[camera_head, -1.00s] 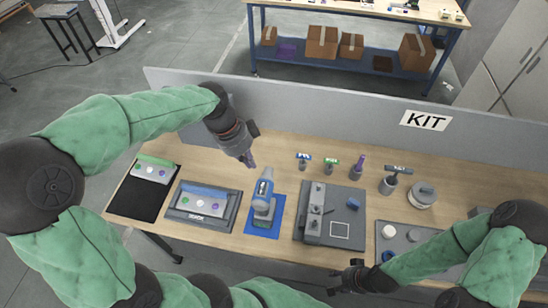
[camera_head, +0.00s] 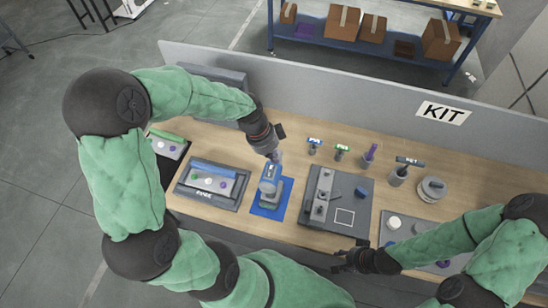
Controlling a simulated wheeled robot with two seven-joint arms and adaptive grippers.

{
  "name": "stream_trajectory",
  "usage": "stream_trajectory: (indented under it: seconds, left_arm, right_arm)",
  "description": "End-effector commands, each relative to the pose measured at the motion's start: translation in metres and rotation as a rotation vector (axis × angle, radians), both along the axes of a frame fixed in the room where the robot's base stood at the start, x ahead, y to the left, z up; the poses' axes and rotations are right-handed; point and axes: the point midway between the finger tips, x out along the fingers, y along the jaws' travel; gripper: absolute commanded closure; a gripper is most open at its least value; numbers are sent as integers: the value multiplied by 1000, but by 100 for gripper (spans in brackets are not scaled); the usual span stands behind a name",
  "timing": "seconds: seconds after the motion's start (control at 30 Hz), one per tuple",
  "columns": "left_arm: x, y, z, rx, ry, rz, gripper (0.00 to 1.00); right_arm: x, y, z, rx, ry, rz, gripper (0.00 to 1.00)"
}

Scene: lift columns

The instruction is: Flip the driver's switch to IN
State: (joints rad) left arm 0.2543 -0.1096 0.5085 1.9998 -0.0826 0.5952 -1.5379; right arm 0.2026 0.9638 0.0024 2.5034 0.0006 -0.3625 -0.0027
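The driver (camera_head: 268,183) is a blue and grey power drill standing upright on a blue mat (camera_head: 283,203) in the middle of the table. Its switch is too small to make out. My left gripper (camera_head: 275,158) points down at the top of the driver, very near or touching it; I cannot tell which. Its fingers are too small and dark to show whether they are open or shut. My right gripper (camera_head: 341,260) is low at the table's front edge, away from the driver, and looks open and empty.
Left of the driver is a grey tray (camera_head: 213,201) with coloured buttons. Right of it is a grey fixture plate (camera_head: 352,191). Several small holders with tools, such as a grey cup (camera_head: 398,177), stand behind. A grey partition (camera_head: 330,95) with a KIT sign (camera_head: 443,113) closes the back.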

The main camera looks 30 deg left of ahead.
Motion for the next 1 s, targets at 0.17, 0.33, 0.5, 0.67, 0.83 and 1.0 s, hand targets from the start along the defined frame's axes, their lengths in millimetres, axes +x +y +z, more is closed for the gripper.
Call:
stream_trajectory:
  seconds: [0.17, 0.33, 0.5, 0.67, 0.83, 1.0]
  left_arm:
    - [3, 1, -16, 0, 0, 0, 100]
    - [4, 1, -21, 0, -1, 0, 100]
    - [5, 1, -21, 0, -1, 0, 100]
    - [5, 1, -22, -1, 4, 0, 100]
    - [8, 2, -27, -15, 63, 0, 100]
    - [13, 3, -33, -40, 165, 1, 100]
  right_arm:
    - [0, 0, 2, 0, 0, 0, 60]
    - [0, 0, 2, 0, 0, 0, 60]
    - [0, 0, 2, 0, 0, 0, 60]
    - [0, 0, 2, 0, 0, 0, 60]
    - [0, 0, 4, 0, 0, 0, 60]
    - [0, 0, 8, 0, 0, 0, 60]
